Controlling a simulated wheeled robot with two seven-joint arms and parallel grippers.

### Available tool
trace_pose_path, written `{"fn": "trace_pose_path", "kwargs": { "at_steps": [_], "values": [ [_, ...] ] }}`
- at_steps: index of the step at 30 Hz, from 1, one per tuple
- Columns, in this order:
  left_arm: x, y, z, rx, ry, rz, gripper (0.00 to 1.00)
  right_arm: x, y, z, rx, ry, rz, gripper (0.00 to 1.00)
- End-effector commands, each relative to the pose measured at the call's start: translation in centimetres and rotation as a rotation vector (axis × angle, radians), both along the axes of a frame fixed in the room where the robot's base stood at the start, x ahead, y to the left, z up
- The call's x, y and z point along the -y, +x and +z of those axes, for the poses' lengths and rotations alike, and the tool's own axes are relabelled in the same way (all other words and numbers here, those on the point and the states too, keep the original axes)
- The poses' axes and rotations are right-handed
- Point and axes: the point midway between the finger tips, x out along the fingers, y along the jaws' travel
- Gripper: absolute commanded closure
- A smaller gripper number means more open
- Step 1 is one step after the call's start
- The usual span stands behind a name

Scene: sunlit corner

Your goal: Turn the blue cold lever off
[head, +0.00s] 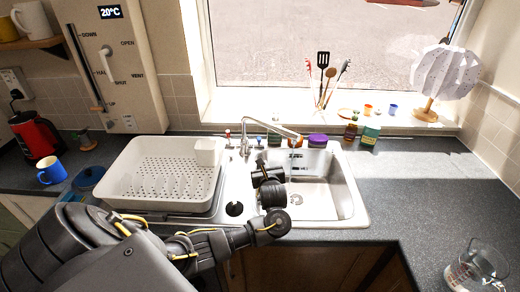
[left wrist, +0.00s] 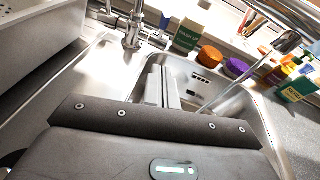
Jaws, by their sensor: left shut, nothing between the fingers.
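The tap (head: 244,135) stands behind the sink, its spout reaching right over the basin. The small blue cold lever (head: 259,140) is right of the tap's base; in the left wrist view it (left wrist: 163,22) is beyond my fingers, just right of the tap column. A red-topped lever (head: 228,134) is on the other side. A thin water stream (left wrist: 212,102) falls from the spout into the basin. My left gripper (head: 262,168) is over the sink's left part, in front of the blue lever and apart from it. Its fingers (left wrist: 160,85) are together and empty. My right gripper is out of view.
A white dish rack (head: 160,175) fills the left drainer. Bottles and jars, including a green box (left wrist: 190,35) and a purple-lidded jar (head: 317,140), line the back edge behind the basin (head: 345,195). The right counter (head: 420,190) is mostly clear.

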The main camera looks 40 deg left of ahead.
Motion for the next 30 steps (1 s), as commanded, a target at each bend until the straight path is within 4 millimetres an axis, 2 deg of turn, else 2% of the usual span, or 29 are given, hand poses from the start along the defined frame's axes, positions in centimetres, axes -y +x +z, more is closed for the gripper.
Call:
{"fn": "trace_pose_path", "kwargs": {
  "at_steps": [1, 8, 12, 14, 18, 30],
  "values": [
    [-0.7, 0.5, -1.0, 0.001, -0.001, 0.002, 1.0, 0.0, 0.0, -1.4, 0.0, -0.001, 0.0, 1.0],
    [-4.0, 3.8, -2.0, 0.001, -0.004, 0.004, 1.0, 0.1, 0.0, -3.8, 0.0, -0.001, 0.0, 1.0],
    [-5.8, 5.7, -2.2, -0.001, -0.002, 0.002, 1.0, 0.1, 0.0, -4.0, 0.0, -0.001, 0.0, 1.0],
    [-6.4, 6.3, -1.0, 0.003, 0.0, 0.001, 1.0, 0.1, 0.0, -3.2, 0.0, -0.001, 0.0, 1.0],
    [-7.5, 7.2, -0.3, 0.0, 0.0, -0.001, 1.0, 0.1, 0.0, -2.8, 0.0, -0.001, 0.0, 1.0],
    [-8.2, 7.8, 0.1, 0.0, 0.0, -0.002, 1.0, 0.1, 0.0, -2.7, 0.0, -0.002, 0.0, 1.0]
  ]
}}
